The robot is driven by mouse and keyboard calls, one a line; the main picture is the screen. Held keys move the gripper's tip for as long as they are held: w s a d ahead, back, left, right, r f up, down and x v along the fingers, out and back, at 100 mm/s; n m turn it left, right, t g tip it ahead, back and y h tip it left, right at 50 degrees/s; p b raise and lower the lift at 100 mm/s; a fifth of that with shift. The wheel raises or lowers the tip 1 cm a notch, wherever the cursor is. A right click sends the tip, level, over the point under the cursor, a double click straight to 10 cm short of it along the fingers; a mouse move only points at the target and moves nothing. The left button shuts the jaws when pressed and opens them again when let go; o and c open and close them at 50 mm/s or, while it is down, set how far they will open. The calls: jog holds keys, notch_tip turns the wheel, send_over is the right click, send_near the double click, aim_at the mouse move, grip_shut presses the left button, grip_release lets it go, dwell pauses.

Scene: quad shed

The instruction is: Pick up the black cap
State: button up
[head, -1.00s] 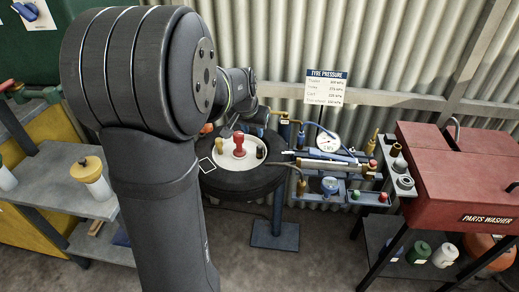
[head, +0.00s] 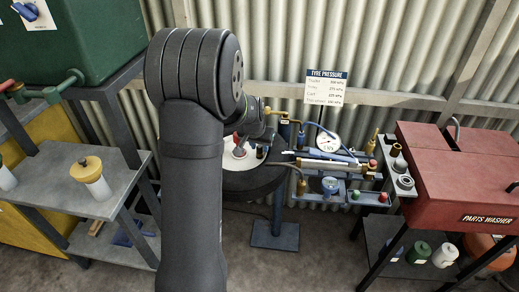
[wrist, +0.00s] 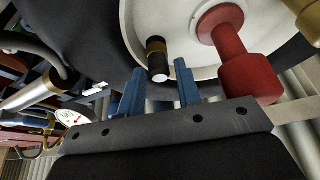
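A small black cylinder with a brass band and a pale end, which looks like the black cap (wrist: 157,60), stands on a white round wheel centre (wrist: 180,25). In the head view the cap (head: 260,151) shows as a small dark shape at the right side of the white disc. My gripper (wrist: 160,88) is open, its two blue fingers apart, one on each side of the cap's line. In the head view my arm hides most of the gripper.
A red knobbed piece (wrist: 238,55) stands close to the right of the cap on the white disc. A black tyre (head: 250,183) surrounds the disc. A gauge rack (head: 330,165) is right of it, then a red parts washer (head: 455,175). A brass piece shows at the wrist view's upper right.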

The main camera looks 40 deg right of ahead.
jog(key=shift+c, duration=0.4)
grip_shut()
